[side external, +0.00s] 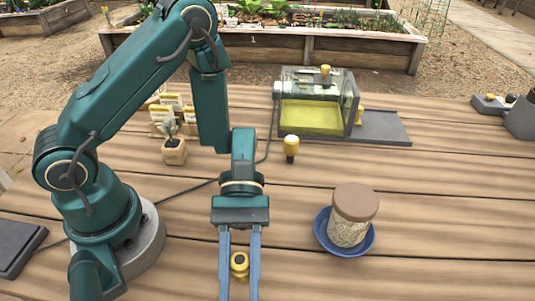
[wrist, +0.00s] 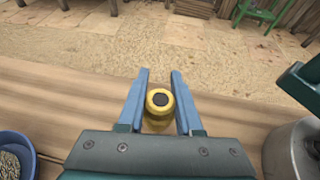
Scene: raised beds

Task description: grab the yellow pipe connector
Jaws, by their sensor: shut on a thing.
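The yellow pipe connector (side external: 239,266) is a short yellow piece with a dark round opening, at the bottom of the side view. In the wrist view the connector (wrist: 158,112) sits between the two blue fingers, with its opening facing the camera. My gripper (wrist: 160,73) is shut on it, one finger on each side. In the side view my gripper (side external: 239,294) points down towards the bottom edge, with the connector between its fingers. I cannot tell whether the connector touches the table or hangs just above it.
A jar with a brown lid (side external: 351,215) stands in a blue dish (side external: 323,238) to the right. A yellow-topped peg (side external: 291,146) and a clear machine with a yellow tray (side external: 309,113) are behind. Bare planks lie between.

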